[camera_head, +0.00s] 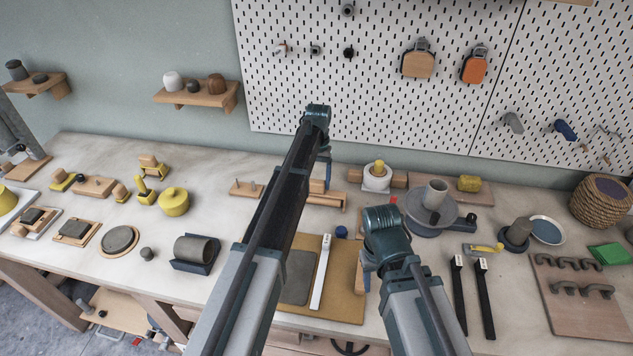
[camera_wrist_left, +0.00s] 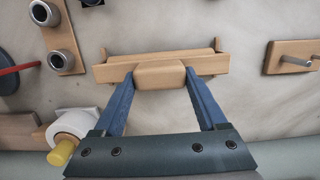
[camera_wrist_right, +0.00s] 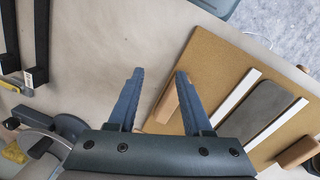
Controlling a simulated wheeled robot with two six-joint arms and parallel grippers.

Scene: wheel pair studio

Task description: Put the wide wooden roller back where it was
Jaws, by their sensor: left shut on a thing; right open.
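My left gripper (camera_wrist_left: 158,74) is shut on a pale wooden roller (camera_wrist_left: 160,79), gripped at its two ends. In the left wrist view the roller overlaps the front of a wooden rack (camera_wrist_left: 104,72) with raised ends. I cannot tell whether they touch. In the head view the rack (camera_head: 328,201) stands at the back of the table, partly hidden behind my left arm. My right gripper (camera_wrist_right: 158,74) is open and empty above the table. Another wooden roller (camera_wrist_right: 166,104) shows between its fingers, by the edge of a tan board (camera_wrist_right: 215,62), partly hidden by one finger.
A grey slab (camera_head: 298,277) and a white strip (camera_head: 320,272) lie on the tan board. A potter's wheel (camera_head: 447,220) with a cup and a white roll (camera_head: 376,184) stand to the right. Yellow and wooden tools crowd the left side. A pegboard (camera_head: 380,90) rises behind.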

